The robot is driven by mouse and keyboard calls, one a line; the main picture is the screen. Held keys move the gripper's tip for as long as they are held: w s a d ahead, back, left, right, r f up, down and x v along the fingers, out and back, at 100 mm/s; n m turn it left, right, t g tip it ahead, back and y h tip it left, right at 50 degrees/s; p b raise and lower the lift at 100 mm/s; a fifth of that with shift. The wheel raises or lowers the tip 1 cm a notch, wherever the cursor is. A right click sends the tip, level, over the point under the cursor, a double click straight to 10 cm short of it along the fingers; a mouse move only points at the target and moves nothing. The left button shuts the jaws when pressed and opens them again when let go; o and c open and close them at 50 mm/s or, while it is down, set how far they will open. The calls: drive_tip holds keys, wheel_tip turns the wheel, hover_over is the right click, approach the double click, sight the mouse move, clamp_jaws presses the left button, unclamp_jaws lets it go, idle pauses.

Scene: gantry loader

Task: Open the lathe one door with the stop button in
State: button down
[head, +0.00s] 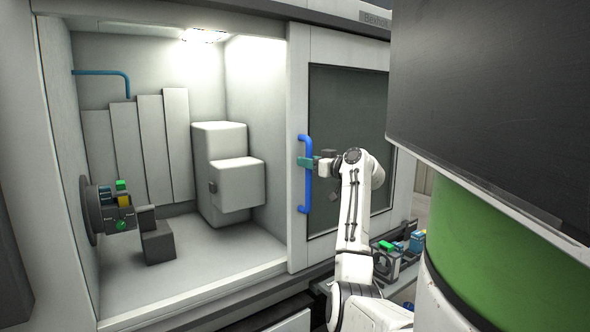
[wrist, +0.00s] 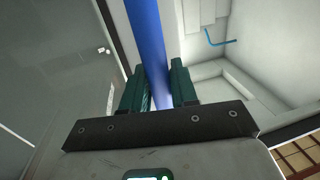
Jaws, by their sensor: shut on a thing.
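The lathe door (head: 347,120) is a white sliding panel with a dark window, and it stands slid to the right, leaving the chamber at the left open. Its upright blue handle (head: 305,190) is on the door's left edge; the handle also crosses the wrist view (wrist: 146,38). My gripper (head: 308,161) is shut on the handle at its upper half. In the wrist view the two green fingers (wrist: 160,88) lie on either side of the blue bar. I cannot make out a stop button in either view.
Inside the chamber are a chuck (head: 92,210) with a coloured part at the left and a white stepped block (head: 228,175). Several small coloured parts (head: 390,255) lie on a ledge right of my arm. A large dark panel (head: 490,100) fills the upper right.

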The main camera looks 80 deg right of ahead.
drive_tip(key=shift+s+d+f, duration=0.1)
drive_tip(key=shift+s+d, duration=0.3)
drive_tip(key=shift+s, duration=0.05)
drive_tip(key=c, duration=1)
unclamp_jaws()
drive_tip(key=b+v, duration=0.2)
drive_tip(key=v, duration=0.8)
drive_tip(key=shift+s+a, duration=0.25)
drive_tip(key=shift+a, duration=0.1)
